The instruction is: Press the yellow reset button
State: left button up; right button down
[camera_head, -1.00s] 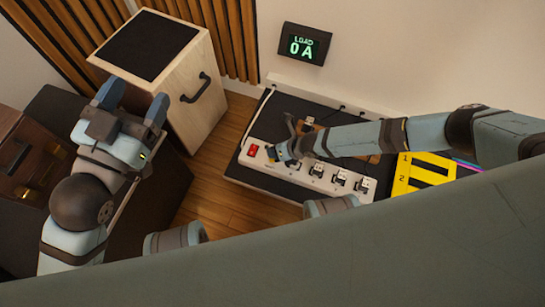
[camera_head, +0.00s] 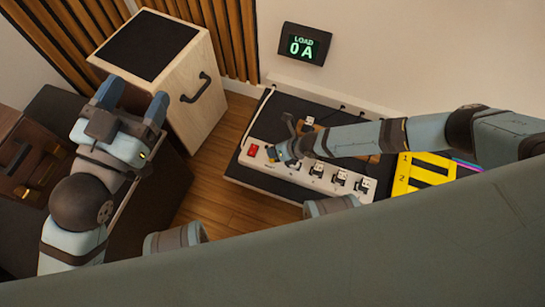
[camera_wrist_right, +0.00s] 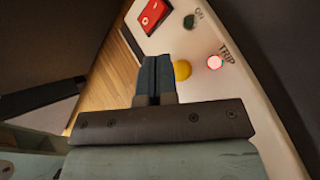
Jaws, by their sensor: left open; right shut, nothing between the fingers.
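The yellow reset button (camera_wrist_right: 182,70) is on the white power strip (camera_wrist_right: 165,42), partly hidden behind my right gripper's fingers in the right wrist view. My right gripper (camera_wrist_right: 155,64) is shut and empty, its tips beside the button; I cannot tell whether they touch it. In the head view my right gripper (camera_head: 271,153) is over the left part of the strip (camera_head: 288,181) and hides the button. The red TRIP light (camera_wrist_right: 214,62) is lit, and the ON light (camera_wrist_right: 189,21) is dark. My left gripper (camera_head: 133,101) is open and empty, far to the left.
A red rocker switch (camera_head: 252,150) sits at the strip's left end. Several plugs (camera_head: 340,178) stand along the strip. A wall display (camera_head: 303,45) reads LOAD 0 A. A wooden cabinet (camera_head: 196,107) stands behind my left gripper. A yellow-and-black panel (camera_head: 408,178) lies at right.

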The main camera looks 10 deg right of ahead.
jog(key=shift+f, duration=0.1)
jog(key=shift+f, duration=0.3)
jog(key=shift+f, duration=0.3)
dwell(0.6)
jog(key=shift+f, duration=0.15)
dwell(0.3)
jog(key=shift+r+p, duration=0.7)
jog(key=shift+r, duration=0.15)
